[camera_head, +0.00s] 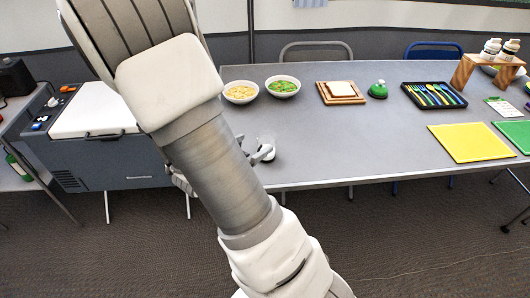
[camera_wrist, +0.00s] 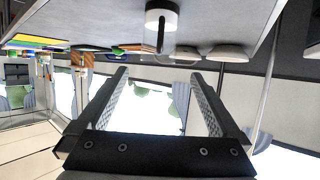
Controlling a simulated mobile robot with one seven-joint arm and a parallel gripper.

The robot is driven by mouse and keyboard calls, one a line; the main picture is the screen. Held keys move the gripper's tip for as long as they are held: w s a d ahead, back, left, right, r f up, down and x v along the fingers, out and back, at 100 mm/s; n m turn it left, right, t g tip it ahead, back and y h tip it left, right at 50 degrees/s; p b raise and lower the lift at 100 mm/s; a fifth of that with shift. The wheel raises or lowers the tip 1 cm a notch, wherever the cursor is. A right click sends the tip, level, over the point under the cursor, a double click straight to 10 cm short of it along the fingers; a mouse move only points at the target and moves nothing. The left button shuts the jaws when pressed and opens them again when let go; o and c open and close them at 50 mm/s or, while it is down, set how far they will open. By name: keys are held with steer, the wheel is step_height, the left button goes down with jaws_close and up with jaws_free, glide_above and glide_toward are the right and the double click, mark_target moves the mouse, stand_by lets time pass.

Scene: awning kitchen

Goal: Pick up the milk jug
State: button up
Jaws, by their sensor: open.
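The milk jug appears to be the small pale, partly see-through vessel (camera_head: 265,140) near the front edge of the grey table, just right of my arm. In the wrist view, which is upside down, a white round vessel (camera_wrist: 161,17) with a thin handle-like part appears to be the same jug. It is beyond my fingertips and apart from them. My gripper (camera_wrist: 158,73) is open, with nothing between its two fingers. In the head view my arm hides most of the gripper, and the jug's lower part is hard to make out.
Two food bowls (camera_head: 241,91) (camera_head: 283,87) stand behind the jug. Farther right are a wooden board (camera_head: 340,93), a green-topped item (camera_head: 378,90), a black cutlery tray (camera_head: 434,96) and a yellow mat (camera_head: 471,143). A white-lidded cooler (camera_head: 95,117) stands left. The table's middle front is clear.

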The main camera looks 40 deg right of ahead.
mark_target(271, 135)
steer(key=b+x, duration=0.1)
steer(key=x, duration=0.5)
steer(key=shift+f+b, duration=0.1)
steer(key=shift+b, duration=0.2)
steer(key=x, duration=0.1)
steer(key=b+x, duration=0.1)
steer(key=x, duration=0.1)
steer(key=b+x, duration=0.1)
steer(key=shift+s+d+f, duration=0.15)
steer(key=shift+s+f, duration=0.05)
steer(key=shift+f, duration=0.1)
steer(key=shift+w+d, duration=0.15)
steer(key=shift+d, duration=0.2)
jaws_close()
steer(key=shift+r, duration=0.1)
